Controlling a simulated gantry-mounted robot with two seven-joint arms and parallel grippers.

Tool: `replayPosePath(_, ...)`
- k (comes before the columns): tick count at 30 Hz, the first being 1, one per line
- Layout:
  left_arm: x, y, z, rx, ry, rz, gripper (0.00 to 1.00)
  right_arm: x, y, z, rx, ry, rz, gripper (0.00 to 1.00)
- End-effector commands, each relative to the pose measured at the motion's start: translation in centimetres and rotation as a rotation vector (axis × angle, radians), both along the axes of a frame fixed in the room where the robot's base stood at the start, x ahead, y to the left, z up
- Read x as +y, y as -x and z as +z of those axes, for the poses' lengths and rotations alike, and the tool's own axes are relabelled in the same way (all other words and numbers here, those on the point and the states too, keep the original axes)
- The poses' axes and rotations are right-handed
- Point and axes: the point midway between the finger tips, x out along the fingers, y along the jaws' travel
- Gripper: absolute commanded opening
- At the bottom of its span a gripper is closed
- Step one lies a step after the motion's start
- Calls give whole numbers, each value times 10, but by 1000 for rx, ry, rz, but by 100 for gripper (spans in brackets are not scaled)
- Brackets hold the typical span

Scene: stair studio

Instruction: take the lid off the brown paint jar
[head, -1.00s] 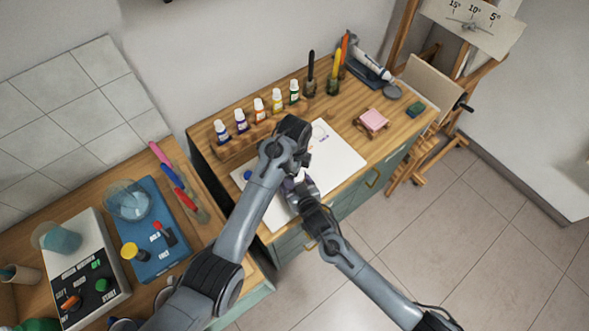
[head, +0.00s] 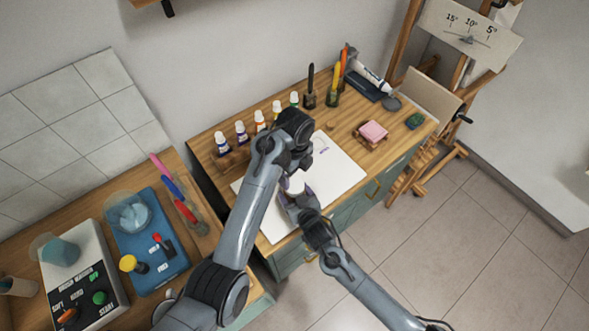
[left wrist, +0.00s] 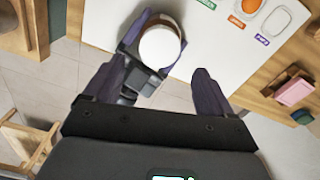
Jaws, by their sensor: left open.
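The brown paint jar (left wrist: 166,20) shows only as a brown edge beneath its round white lid (left wrist: 160,46). The lid is on the jar and also shows in the head view (head: 296,186). My right gripper (left wrist: 152,50) has its fingers against both sides of the jar, holding it over the front part of the white paper. My left gripper (left wrist: 157,75) is open, its two purple-grey fingers wide apart, with the lid ahead between them and not touched. In the head view my left gripper (head: 298,160) is just behind the lid, its fingertips mostly hidden.
Several white-capped paint bottles (head: 260,120) stand in a row at the back of the wooden desk. White paper (head: 340,168) lies in the middle. A blue device (head: 150,235) stands on the left counter.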

Motion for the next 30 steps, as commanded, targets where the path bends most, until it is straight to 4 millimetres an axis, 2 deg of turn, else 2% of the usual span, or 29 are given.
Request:
replayPosePath(3,0,0,9,-3,1,-144,84,-1,0,-1,3,1,-1,0)
replayPosePath(8,1,0,6,-4,-2,-244,84,-1,0,-1,2,1,-1,0)
replayPosePath(21,2,0,-49,-3,-3,-250,84,-1,0,-1,2,1,-1,0)
replayPosePath(30,1,0,-66,-5,-2,-249,84,-1,0,-1,3,1,-1,0)
